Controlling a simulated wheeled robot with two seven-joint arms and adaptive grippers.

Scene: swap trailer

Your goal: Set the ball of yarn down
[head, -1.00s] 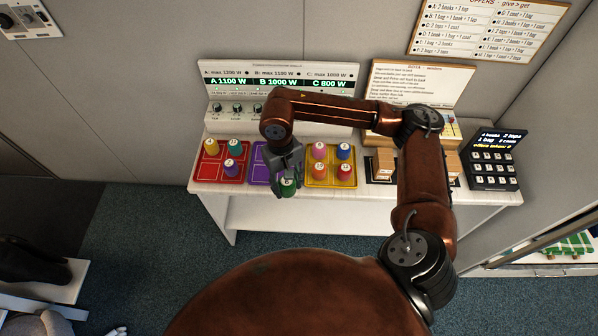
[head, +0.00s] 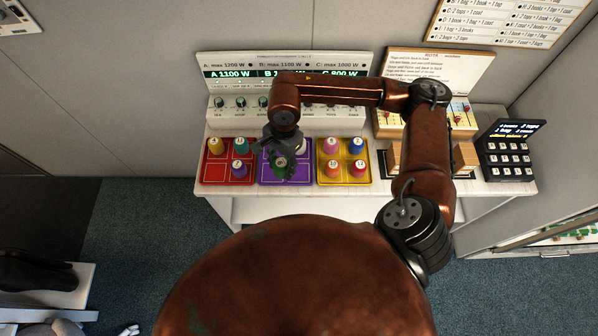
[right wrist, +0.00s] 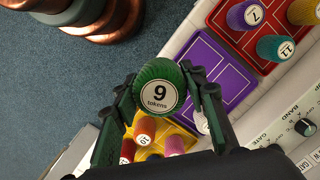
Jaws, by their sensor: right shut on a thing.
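No ball of yarn is recognisable. My right gripper (head: 280,166) is shut on a green ribbed round piece (right wrist: 158,86), whose white top reads "9 tokens". In the head view the green piece (head: 280,162) shows over the purple tray (head: 265,179), partly hidden by the gripper. The purple tray (right wrist: 225,75) shows beside and behind the piece in the right wrist view. Whether the green piece touches the tray I cannot tell. My left gripper is not in view.
A red tray (head: 215,169) at left holds yellow, teal and purple pieces. A yellow tray (head: 343,180) at right holds several pieces. A panel with knobs (head: 230,118) stands behind. A dark keypad (head: 505,155) stands at the table's right end.

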